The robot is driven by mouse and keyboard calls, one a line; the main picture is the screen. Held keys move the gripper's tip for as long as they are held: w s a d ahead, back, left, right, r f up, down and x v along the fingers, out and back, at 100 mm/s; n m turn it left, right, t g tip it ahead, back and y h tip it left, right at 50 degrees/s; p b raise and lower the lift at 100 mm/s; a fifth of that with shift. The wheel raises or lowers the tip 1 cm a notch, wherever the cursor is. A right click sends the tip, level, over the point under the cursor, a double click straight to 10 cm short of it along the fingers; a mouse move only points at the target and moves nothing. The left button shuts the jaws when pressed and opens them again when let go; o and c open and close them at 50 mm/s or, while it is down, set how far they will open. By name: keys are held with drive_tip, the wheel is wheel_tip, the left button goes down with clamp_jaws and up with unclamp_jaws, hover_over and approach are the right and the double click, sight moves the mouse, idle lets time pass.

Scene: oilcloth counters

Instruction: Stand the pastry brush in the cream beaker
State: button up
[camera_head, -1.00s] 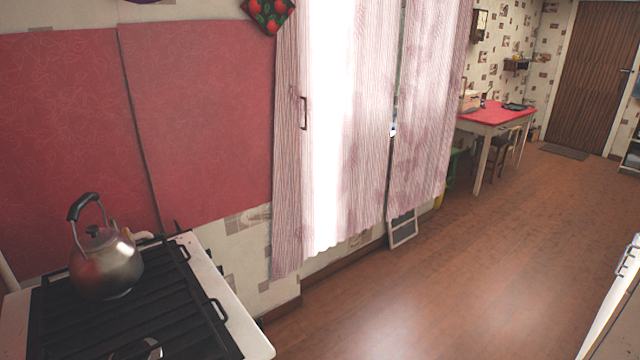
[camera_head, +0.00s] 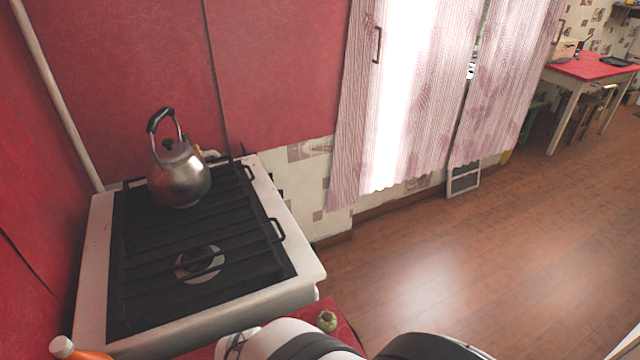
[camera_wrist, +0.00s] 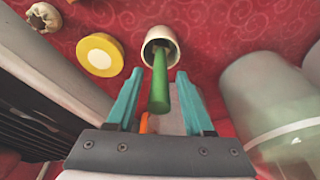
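In the wrist view, a cream beaker (camera_wrist: 152,36) stands on the red patterned counter, its dark mouth facing the camera. The green handle of the pastry brush (camera_wrist: 160,80) rises out of that mouth toward the camera; the brush's other end is hidden inside. My gripper (camera_wrist: 160,74) has two teal fingers, spread to either side of the handle. Gaps show between the handle and both fingers, so it is open and holds nothing. In the head view, neither beaker nor brush can be made out; my arm crosses the bottom edge.
A yellow round object (camera_wrist: 100,55) and a pale brownish object (camera_wrist: 43,17) lie left of the beaker. A large translucent container (camera_wrist: 270,90) stands at right. The stove (camera_head: 300,265) with a kettle (camera_head: 180,180) is beside the counter. A small green object (camera_head: 327,320) and an orange-bodied bottle (camera_head: 85,352) also show.

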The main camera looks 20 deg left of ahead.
drive_tip(key=v, duration=1.5)
drive_tip(key=shift+r, duration=0.4)
